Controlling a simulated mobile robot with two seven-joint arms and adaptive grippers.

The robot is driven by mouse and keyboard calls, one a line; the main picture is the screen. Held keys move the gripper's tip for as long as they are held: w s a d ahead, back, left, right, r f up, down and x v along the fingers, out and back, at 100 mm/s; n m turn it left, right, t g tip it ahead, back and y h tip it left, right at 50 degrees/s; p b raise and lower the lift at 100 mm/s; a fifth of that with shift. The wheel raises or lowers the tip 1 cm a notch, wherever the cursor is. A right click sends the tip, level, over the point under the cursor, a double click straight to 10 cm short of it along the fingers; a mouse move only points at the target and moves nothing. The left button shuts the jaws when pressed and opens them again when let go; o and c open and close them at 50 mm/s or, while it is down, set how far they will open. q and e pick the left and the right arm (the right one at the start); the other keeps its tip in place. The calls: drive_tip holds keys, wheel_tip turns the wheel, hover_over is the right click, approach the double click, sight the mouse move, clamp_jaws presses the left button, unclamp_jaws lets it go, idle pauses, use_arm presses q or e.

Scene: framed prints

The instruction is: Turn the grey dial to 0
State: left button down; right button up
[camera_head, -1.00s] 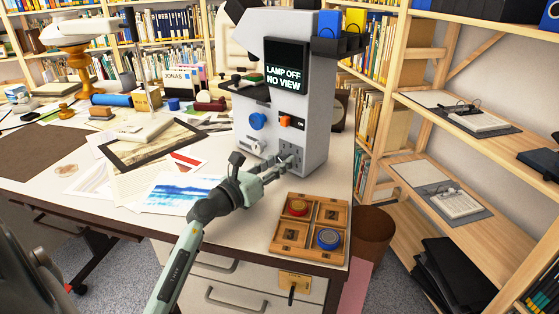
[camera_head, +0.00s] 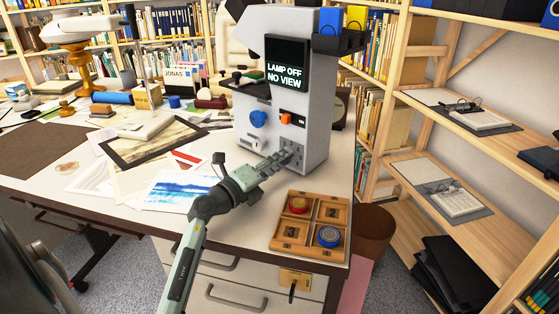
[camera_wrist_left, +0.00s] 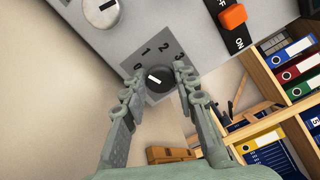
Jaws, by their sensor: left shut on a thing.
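The dark grey dial (camera_wrist_left: 159,79) sits on a grey number plate on the front of the white machine (camera_head: 320,115). In the left wrist view its white mark slants to the upper left, towards the leftmost number, which looks like 0. The numbers 1, 2 and 3 follow round the top to the right. My left gripper (camera_head: 283,160) reaches the lower front of the machine. In the left wrist view its fingers (camera_wrist_left: 155,92) stand on either side of the dial, shut on it. The head view hides most of the dial behind the fingers. My right gripper is not in view.
A blue knob (camera_head: 258,119) and an orange switch (camera_head: 286,118) are above the dial. The screen (camera_head: 286,77) reads "LAMP OFF NO VIEW". A wooden tray (camera_head: 310,212) with red and blue round pieces lies in front on the desk. Shelves stand at the right.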

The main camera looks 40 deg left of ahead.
use_arm(q)
drive_tip(key=n, duration=0.4)
drive_tip(key=shift+f+n, duration=0.1)
drive_tip(key=shift+n, duration=0.3)
idle(0.4)
drive_tip(key=c, duration=1.2)
unclamp_jaws()
drive_tip(key=s, duration=0.8)
drive_tip(key=s+a, duration=0.1)
drive_tip(key=s, duration=0.3)
